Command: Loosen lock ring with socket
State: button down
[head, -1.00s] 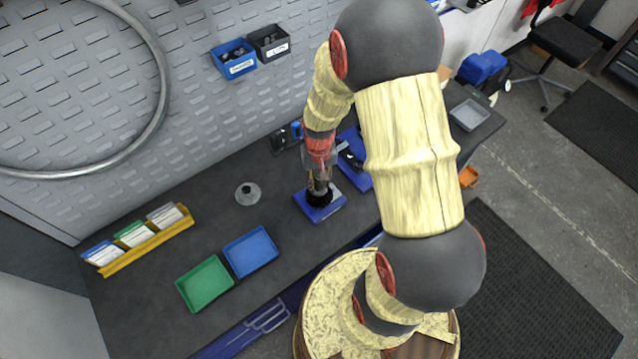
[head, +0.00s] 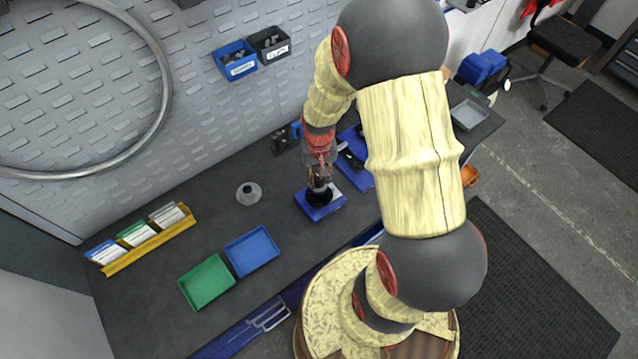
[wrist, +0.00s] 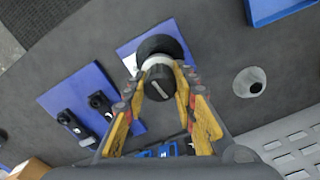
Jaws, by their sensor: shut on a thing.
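A blue base plate (head: 328,212) lies on the dark bench with a round black part (head: 319,198) on top. My gripper (head: 319,184) points down over this part. In the wrist view, my gripper's yellow fingers (wrist: 165,82) are closed on both sides of a socket (wrist: 161,83), a dark-ended cylinder with a pale collar. The socket stands over the black round part (wrist: 160,45), on the blue plate (wrist: 127,56). The socket and fingers hide most of the lock ring area, so I cannot tell how far the socket is seated.
A second blue plate (wrist: 72,88) with black fittings lies beside the first. A grey disc with a dark hole (head: 249,193) stands to the left. Blue (head: 252,250) and green (head: 207,282) trays and a yellow card rack (head: 150,240) are further left.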

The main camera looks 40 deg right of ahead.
jog(key=shift+r+p, duration=1.6)
jog(key=shift+r, duration=0.85)
